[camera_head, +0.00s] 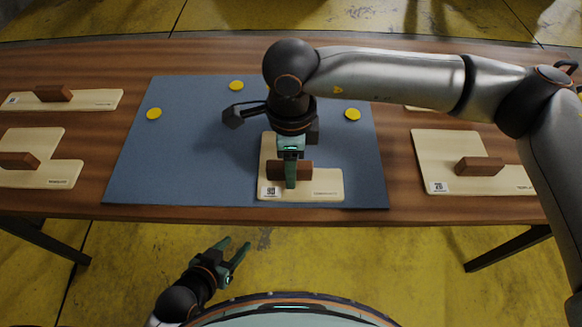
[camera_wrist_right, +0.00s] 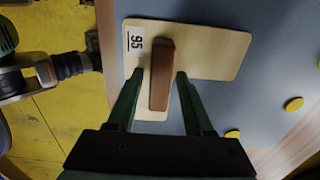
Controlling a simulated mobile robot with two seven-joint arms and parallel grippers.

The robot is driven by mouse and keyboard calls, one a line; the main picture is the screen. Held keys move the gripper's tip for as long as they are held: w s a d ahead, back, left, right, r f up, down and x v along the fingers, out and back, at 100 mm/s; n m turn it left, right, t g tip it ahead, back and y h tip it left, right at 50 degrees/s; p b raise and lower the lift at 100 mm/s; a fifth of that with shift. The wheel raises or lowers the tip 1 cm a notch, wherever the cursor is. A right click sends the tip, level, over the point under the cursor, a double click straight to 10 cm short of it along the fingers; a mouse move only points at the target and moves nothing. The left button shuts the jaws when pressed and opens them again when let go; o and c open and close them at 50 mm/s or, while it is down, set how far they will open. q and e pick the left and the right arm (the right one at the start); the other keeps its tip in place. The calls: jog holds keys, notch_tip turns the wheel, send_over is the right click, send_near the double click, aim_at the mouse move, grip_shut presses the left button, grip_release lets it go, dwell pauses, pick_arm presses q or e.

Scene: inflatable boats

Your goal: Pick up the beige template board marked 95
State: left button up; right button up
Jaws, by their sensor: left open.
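The beige board marked 95 (camera_head: 271,150) lies flat at the front edge of the blue mat (camera_head: 190,160); it also shows in the right wrist view (camera_wrist_right: 215,50). It is L-shaped with a brown block handle (camera_wrist_right: 161,75). My right gripper (camera_head: 290,182) points down over this handle. In the right wrist view its fingers (camera_wrist_right: 157,75) are open, one on each side of the handle, with visible gaps. My left gripper (camera_head: 236,245) is open and empty, low in front of the table.
Other beige boards with brown handles lie at the back left (camera_head: 100,99), front left (camera_head: 40,145) and right (camera_head: 435,150). Another is mostly hidden behind my right arm. Yellow discs (camera_head: 154,114) lie on the mat.

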grip_shut()
jog(key=shift+r, duration=0.1)
dwell(0.5)
